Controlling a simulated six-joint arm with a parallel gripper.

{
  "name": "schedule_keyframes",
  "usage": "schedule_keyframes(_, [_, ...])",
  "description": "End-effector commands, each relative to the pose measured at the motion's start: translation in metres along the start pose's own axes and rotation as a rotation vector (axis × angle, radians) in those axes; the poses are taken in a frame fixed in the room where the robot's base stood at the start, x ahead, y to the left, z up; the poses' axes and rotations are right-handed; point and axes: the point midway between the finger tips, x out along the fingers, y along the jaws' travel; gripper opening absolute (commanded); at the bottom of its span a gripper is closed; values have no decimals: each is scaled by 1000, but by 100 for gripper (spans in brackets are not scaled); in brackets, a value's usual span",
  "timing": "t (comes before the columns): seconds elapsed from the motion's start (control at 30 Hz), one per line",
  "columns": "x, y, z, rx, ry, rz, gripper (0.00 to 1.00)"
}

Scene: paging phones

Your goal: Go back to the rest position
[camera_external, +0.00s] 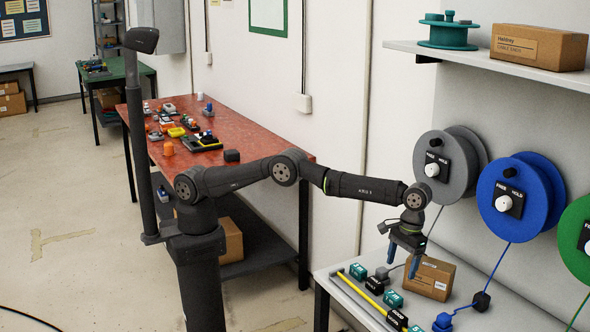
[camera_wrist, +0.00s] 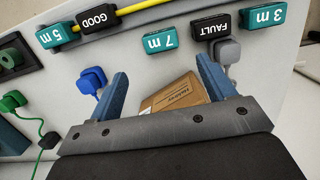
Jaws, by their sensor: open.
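My gripper (camera_external: 403,264) hangs from my outstretched arm above the right-hand bench (camera_external: 365,317), fingers pointing down. Its two blue fingers are spread apart with nothing between them. In the wrist view my gripper (camera_wrist: 163,84) also shows open and empty. A cardboard box (camera_external: 432,279) stands on the bench beside the fingers in the outside view. In the wrist view the box (camera_wrist: 174,98) shows between and behind the fingers, partly hidden by the gripper body. I cannot tell the exact gap between the fingers and the box.
Wall reels are grey (camera_external: 433,150), blue (camera_external: 513,197) and green (camera_external: 576,238), with knobs marked FREE and HOLD. The bench holds teal length blocks (camera_wrist: 264,17), GOOD (camera_wrist: 97,19) and FAULT (camera_wrist: 211,26) blocks, a yellow rod (camera_external: 362,294) and plugs. A shelf (camera_external: 455,60) overhangs. A red table (camera_external: 255,150) stands behind my arm.

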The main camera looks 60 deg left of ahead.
Motion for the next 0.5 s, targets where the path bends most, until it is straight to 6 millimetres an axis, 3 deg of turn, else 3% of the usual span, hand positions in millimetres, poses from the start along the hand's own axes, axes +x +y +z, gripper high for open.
schedule_keyframes(0.5, [101, -1, 1, 1, -3, -6, 76])
